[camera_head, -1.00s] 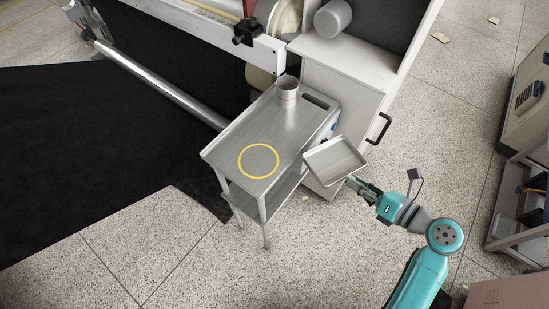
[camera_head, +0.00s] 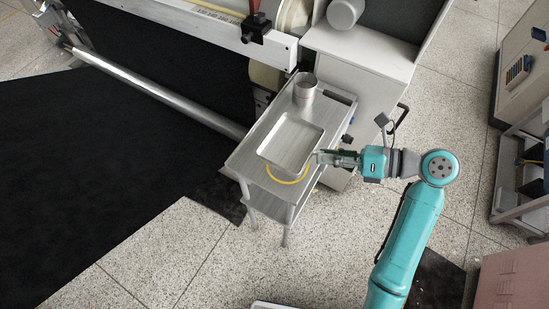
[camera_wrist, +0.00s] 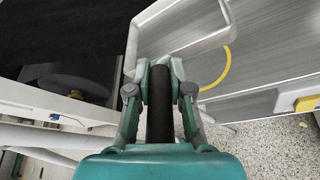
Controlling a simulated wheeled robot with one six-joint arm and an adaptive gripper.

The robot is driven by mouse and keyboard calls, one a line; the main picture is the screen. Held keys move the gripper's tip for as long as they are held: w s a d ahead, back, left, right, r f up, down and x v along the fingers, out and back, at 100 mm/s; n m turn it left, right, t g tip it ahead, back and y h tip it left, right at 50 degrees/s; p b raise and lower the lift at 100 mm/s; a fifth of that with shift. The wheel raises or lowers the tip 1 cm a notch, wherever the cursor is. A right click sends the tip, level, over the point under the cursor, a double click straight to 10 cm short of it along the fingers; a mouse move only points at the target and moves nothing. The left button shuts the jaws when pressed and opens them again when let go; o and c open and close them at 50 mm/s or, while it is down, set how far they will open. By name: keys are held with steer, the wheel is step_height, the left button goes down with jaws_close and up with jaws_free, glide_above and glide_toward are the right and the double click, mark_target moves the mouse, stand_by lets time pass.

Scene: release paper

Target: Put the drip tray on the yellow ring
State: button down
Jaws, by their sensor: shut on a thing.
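The drip tray (camera_head: 290,143) is a shallow grey metal tray with a raised rim. My gripper (camera_head: 318,157) is shut on its right edge and holds it over the cart top. In the wrist view the tray (camera_wrist: 180,25) reaches away from my gripper (camera_wrist: 172,68). The yellow ring (camera_head: 288,180) lies on the cart top, and the tray hides its far part. A curved piece of the ring (camera_wrist: 226,68) shows beside the tray in the wrist view. I cannot tell whether the tray touches the cart top.
The steel cart (camera_head: 245,158) has a lower shelf. A metal cup (camera_head: 305,90) stands at its far end, close beyond the tray. A white machine with a long metal roller (camera_head: 160,93) is behind. Speckled floor is free in front.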

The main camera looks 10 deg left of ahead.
steer(key=shift+a+f, duration=0.1)
steer(key=shift+a, duration=0.15)
step_height(320, 180, down, 10)
stand_by(0.5)
steer(key=c, duration=1.1)
jaws_free()
steer(key=shift+o, duration=0.2)
steer(key=v, duration=1.2)
